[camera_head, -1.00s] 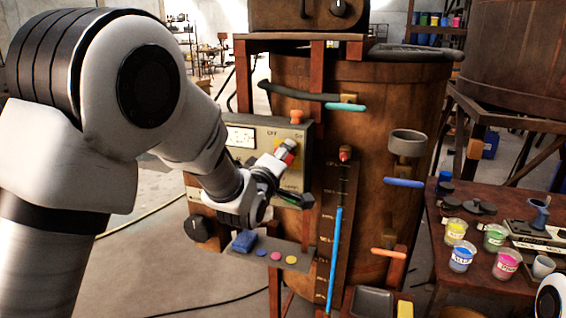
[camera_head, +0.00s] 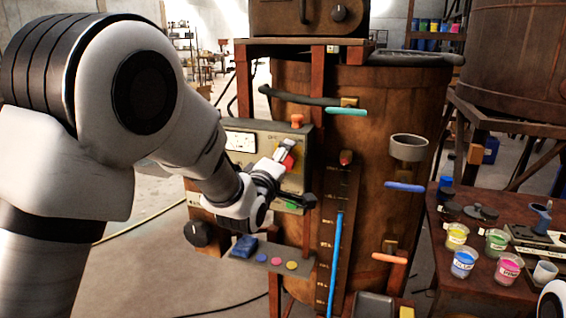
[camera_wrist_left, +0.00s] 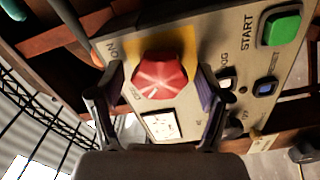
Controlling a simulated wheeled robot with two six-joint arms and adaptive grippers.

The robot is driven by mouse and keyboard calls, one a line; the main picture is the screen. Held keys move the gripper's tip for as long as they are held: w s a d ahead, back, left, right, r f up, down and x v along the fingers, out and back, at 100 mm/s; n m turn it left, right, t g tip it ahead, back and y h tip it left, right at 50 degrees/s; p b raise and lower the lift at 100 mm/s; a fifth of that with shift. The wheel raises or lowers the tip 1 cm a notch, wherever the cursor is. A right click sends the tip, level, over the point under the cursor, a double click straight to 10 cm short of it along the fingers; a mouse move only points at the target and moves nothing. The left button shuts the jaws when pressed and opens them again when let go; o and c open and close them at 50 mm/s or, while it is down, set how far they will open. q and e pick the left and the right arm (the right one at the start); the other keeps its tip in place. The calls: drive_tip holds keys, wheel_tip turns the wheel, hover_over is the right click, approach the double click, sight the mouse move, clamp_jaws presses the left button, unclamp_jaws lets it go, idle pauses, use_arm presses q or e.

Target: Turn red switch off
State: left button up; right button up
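The red switch (camera_wrist_left: 160,80) is a ridged red knob on a yellow plate, set in a beige control panel (camera_wrist_left: 195,50). ON and OFF are lettered beside it. In the head view the red switch (camera_head: 288,160) shows partly behind my left gripper (camera_head: 298,176). In the left wrist view my left gripper (camera_wrist_left: 160,95) is open, with one dark finger on each side of the knob and a visible gap to each. I cannot tell which position the knob points to. My right gripper is out of view.
A green START button (camera_wrist_left: 281,28) and a blue button (camera_wrist_left: 266,87) sit on the same panel. A small shelf (camera_head: 272,262) with a blue block (camera_head: 244,246) and coloured discs is below. A large brown vat (camera_head: 385,120) stands behind. A table with paint cups (camera_head: 463,264) is at right.

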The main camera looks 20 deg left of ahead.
use_arm(q)
drive_tip(key=s, duration=1.2)
drive_tip(key=s+a+f+g, duration=0.1)
drive_tip(key=s+f+g, duration=0.2)
drive_tip(key=f, duration=1)
drive_tip(key=s+f+g, duration=0.3)
drive_tip(key=f, duration=0.9)
drive_tip(key=s+a+f+g, duration=0.1)
drive_tip(key=s+f+g, duration=0.3)
drive_tip(key=f, duration=0.9)
drive_tip(key=s+f+m+g, duration=0.4)
drive_tip(key=s+f+m, duration=0.2)
drive_tip(key=s, duration=0.4)
drive_tip(key=s+f+m+g, duration=0.4)
drive_tip(key=s+f+m, duration=0.2)
drive_tip(key=s, duration=0.5)
drive_tip(key=shift+a+f+m, duration=0.3)
drive_tip(key=shift+a+m, duration=0.05)
drive_tip(key=shift+m, duration=0.75)
